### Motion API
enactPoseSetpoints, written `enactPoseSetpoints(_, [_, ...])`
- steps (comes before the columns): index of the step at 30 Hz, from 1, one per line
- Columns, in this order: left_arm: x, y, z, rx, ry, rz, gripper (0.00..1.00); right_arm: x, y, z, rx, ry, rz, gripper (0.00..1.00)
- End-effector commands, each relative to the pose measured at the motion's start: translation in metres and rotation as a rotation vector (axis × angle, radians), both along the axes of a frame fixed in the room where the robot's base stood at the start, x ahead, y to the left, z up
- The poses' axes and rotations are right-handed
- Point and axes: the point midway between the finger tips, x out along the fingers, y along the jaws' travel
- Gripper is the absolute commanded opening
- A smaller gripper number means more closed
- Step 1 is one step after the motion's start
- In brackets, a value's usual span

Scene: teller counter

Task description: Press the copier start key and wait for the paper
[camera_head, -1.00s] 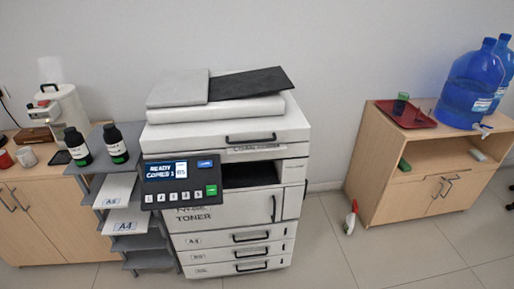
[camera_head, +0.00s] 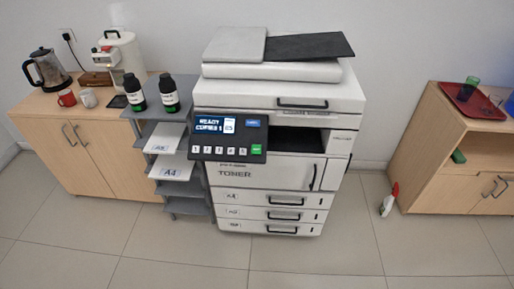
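The white copier (camera_head: 275,90) stands against the wall in the middle of the head view, with its lid shut. Its dark control panel (camera_head: 228,136) faces me at the front left. The panel's screen (camera_head: 213,124) reads READY, with a copies line below it. A green key (camera_head: 256,149) sits at the panel's lower right, and I take it for the start key. A blue key (camera_head: 253,123) is above it. The dark output slot (camera_head: 297,139) under the scanner shows no paper that I can make out. Neither of my grippers is in view.
A grey rack (camera_head: 186,188) with paper trays and two black toner bottles (camera_head: 168,95) stands left of the copier. A wooden cabinet (camera_head: 90,150) is farther left, another (camera_head: 440,150) at right. A red-and-white bottle (camera_head: 390,200) stands on the floor at right. The front floor is clear.

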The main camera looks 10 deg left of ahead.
Motion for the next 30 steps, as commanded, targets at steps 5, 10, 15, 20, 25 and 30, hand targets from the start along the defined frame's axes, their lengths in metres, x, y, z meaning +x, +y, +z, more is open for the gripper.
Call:
enactPoseSetpoints(5, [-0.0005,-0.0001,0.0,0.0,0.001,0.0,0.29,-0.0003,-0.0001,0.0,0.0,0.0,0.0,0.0])
enactPoseSetpoints(10, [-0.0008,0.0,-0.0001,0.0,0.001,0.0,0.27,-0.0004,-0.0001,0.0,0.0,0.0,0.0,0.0])
enactPoseSetpoints(15, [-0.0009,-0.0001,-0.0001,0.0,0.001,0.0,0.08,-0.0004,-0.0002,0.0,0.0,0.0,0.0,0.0])
enactPoseSetpoints(20, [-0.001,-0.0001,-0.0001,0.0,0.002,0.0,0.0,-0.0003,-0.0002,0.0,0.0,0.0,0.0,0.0])
enactPoseSetpoints(25, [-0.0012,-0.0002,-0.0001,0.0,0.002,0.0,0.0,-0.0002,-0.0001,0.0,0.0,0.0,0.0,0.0])
enactPoseSetpoints(30, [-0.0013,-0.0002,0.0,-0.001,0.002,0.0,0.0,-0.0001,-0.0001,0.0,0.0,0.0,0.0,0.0])
